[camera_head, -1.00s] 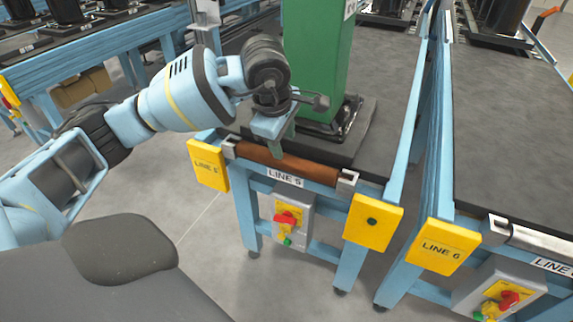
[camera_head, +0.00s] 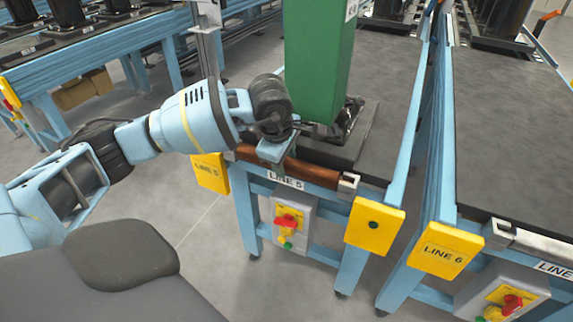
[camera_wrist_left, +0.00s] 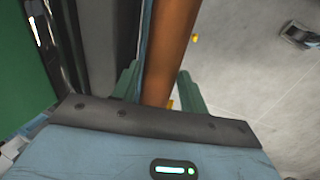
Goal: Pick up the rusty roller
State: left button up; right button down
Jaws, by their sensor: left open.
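The rusty roller (camera_head: 314,171) is a brown bar lying across the front end of the line 5 conveyor, held in end brackets. My left gripper (camera_head: 277,171) is over its left half, pointing down. In the left wrist view the roller (camera_wrist_left: 168,50) runs between the two green fingers of my left gripper (camera_wrist_left: 160,88). The fingers are open, one on each side of the roller, with gaps visible. Whether they touch it cannot be told. The left part of the roller is partly hidden by the gripper in the head view. My right gripper is not in view.
Yellow plates (camera_head: 374,226) and a switch box (camera_head: 291,222) are on the conveyor front. The line 6 conveyor (camera_head: 510,130) is at right. Open floor lies in front.

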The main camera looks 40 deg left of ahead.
pick_arm(q)
jog(key=shift+f, duration=0.2)
jog(key=shift+w+r, duration=0.1)
grip_shut()
jog(key=shift+r+p, duration=0.4)
jog(key=shift+r, duration=4.6)
